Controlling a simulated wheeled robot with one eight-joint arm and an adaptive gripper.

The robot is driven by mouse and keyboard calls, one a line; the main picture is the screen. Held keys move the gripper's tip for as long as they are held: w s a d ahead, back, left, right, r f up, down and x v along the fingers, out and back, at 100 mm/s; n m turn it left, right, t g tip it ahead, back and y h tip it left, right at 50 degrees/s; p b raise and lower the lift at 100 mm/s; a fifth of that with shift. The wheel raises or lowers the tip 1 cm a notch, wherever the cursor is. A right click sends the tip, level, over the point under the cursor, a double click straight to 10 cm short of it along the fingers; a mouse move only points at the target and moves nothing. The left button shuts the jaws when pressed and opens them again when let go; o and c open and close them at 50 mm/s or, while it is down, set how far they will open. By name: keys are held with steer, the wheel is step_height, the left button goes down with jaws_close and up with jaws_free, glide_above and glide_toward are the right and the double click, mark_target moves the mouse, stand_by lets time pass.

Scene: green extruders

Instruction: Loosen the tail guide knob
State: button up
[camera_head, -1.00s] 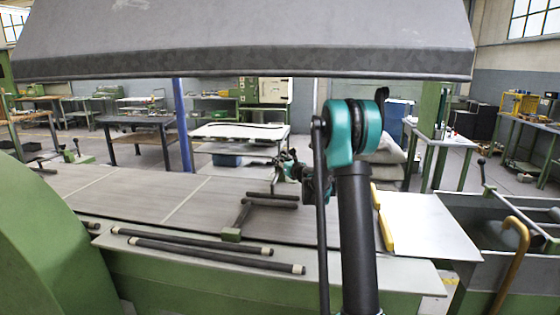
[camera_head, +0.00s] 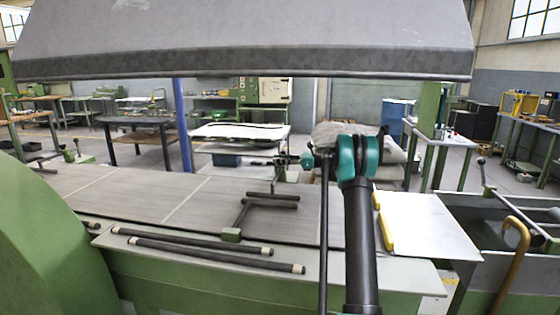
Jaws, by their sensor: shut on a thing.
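The tail guide (camera_head: 236,234) stands on the grey table, with two dark horizontal bars (camera_head: 272,201) on a bent arm. A thin upright rod (camera_head: 274,182) rises from it to my gripper. My gripper (camera_head: 266,163), small and dark, lies at the top of this rod, left of my teal wrist. It is shut at the place of the tail guide knob. The fingers largely hide the knob, and its turn cannot be made out.
Two long dark rods (camera_head: 200,245) lie along the table's front edge. A pale plate with a yellow edge piece (camera_head: 385,232) is right of my arm. A grey hood (camera_head: 240,45) hangs above. A bent brown handle (camera_head: 514,250) stands at the right.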

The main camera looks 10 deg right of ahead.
steer(key=shift+n+g+y, duration=0.3)
steer(key=shift+n+g, duration=1.2)
steer(key=shift+g, duration=0.8)
steer(key=o, duration=1.2)
steer(key=shift+c, duration=0.2)
steer(key=d, duration=1.2)
steer(key=shift+w, duration=0.1)
